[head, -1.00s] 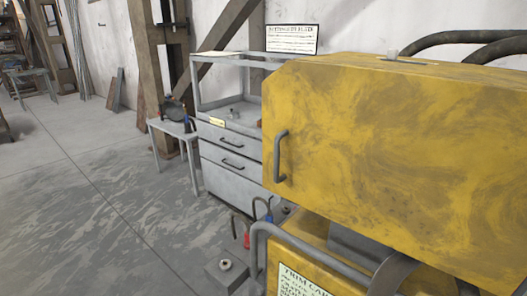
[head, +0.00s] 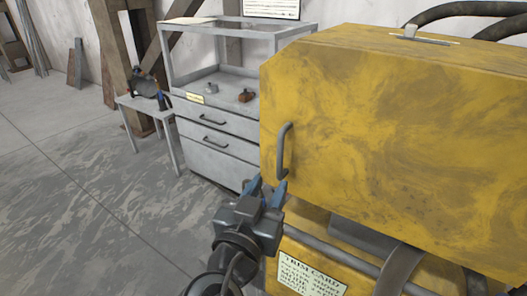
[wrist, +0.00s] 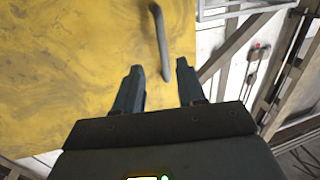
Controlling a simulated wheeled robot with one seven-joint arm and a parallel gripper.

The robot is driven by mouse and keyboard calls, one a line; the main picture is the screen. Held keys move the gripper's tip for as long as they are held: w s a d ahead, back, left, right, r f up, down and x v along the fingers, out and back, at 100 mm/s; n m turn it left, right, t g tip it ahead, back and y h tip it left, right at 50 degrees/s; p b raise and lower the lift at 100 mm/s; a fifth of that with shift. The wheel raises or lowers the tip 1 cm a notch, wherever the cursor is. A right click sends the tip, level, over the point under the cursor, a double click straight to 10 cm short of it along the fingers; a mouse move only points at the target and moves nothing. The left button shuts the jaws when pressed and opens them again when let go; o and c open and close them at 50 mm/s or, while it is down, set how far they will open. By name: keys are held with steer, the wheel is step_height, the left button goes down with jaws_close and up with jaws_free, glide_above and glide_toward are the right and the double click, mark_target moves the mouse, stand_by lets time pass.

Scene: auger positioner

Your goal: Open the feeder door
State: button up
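The feeder door is the worn yellow front panel (head: 370,150) of the machine at the right in the head view. It looks shut. A grey bar handle (head: 284,151) stands upright near its left edge. My gripper (head: 268,186) is just below and left of the handle's lower end, with its blue-grey fingers pointing up toward it. The handle (wrist: 160,42) is beyond the fingertips there, and the yellow door (wrist: 75,65) fills the left side.
A trim card (head: 310,276) is on the yellow lower part of the machine, below the door. A grey drawer cabinet (head: 215,158) with an open shelf stands behind and to the left. A small table (head: 150,103) is beside it. Open floor (head: 70,220) lies at the left.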

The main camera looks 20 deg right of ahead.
mark_target(279, 157)
steer(key=shift+m+h, duration=0.3)
steer(key=w+d, duration=0.1)
steer(key=w+d+r+p, duration=0.1)
steer(key=w, duration=0.1)
steer(key=w+d+p, duration=0.1)
steer(key=w+d, duration=0.1)
steer(key=shift+r, duration=0.3)
steer(key=shift+x, duration=0.75)
steer(key=shift+f, duration=0.15)
steer(key=shift+c, duration=0.2)
jaws_close()
